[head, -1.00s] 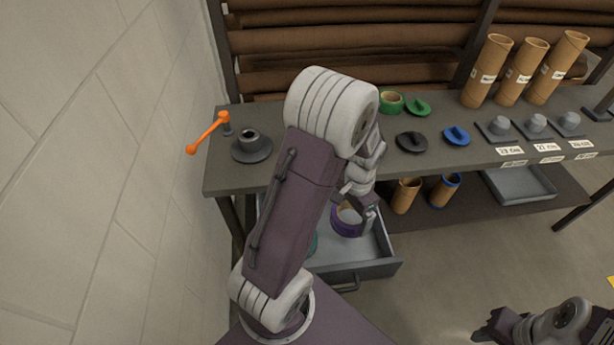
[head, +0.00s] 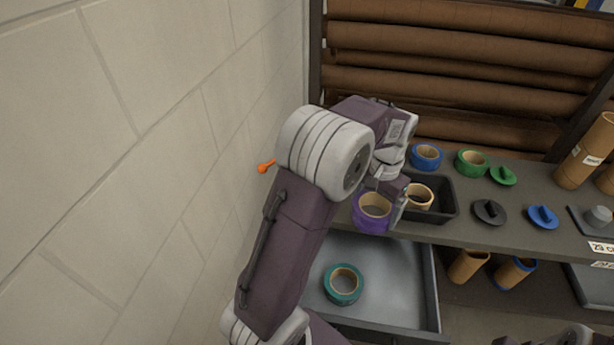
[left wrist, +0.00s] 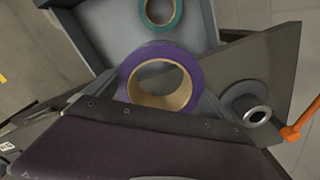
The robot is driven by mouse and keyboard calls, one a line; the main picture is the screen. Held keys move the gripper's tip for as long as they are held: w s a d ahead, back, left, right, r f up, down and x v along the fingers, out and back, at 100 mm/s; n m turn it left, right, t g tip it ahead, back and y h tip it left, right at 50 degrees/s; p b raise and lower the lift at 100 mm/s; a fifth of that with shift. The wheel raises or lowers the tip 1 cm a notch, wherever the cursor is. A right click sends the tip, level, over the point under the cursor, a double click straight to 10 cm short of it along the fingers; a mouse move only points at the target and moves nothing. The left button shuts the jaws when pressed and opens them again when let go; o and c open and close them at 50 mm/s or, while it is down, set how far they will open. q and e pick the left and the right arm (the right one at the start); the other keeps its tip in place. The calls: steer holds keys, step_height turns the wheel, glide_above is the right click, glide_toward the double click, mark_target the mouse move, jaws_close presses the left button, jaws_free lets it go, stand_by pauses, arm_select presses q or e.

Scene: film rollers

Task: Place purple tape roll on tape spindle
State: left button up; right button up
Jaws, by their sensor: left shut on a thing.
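The purple tape roll (head: 370,225) is held in my left gripper (head: 392,207), which is shut on it, in front of the bench edge and above the open drawer. The roll also fills the middle of the left wrist view (left wrist: 201,72), its tan core facing the camera. The tape spindle, a dark disc with a short hollow post (left wrist: 256,113), stands on the bench to the right of the roll in that view, apart from it. My arm hides it in the head view. Only a sliver of my right arm shows at the bottom right edge; its jaws cannot be read.
The open drawer (head: 413,290) holds a teal tape roll (head: 343,298). A black tray (head: 443,207) with a tan-cored roll, blue (head: 427,165) and green (head: 481,171) rolls stand on the bench. An orange crank (head: 266,166) is near the wall, beside the spindle in the wrist view.

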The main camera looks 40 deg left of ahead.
arm_select(q)
steer(key=w+a+r+n+p, duration=0.1)
steer(key=w+a+r+p, duration=0.3)
steer(key=a, duration=0.4)
steer(key=w+a+r+p, duration=0.2)
steer(key=w+a+p, duration=0.3)
steer(key=a, duration=0.4)
steer(key=shift+n, duration=0.7)
steer(key=a+f, duration=0.2)
steer(key=f, duration=0.1)
steer(key=a+f, duration=0.2)
steer(key=f, duration=0.1)
steer(key=a+f+p, duration=0.1)
steer(key=a+f, duration=0.2)
steer(key=shift+s+f, duration=0.25)
steer(key=shift+s, duration=0.1)
steer(key=f, duration=0.3)
steer(key=shift+s+d, duration=0.1)
steer(key=shift+d, duration=0.1)
steer(key=shift+a+f, duration=0.1)
steer(key=shift+f, duration=0.25)
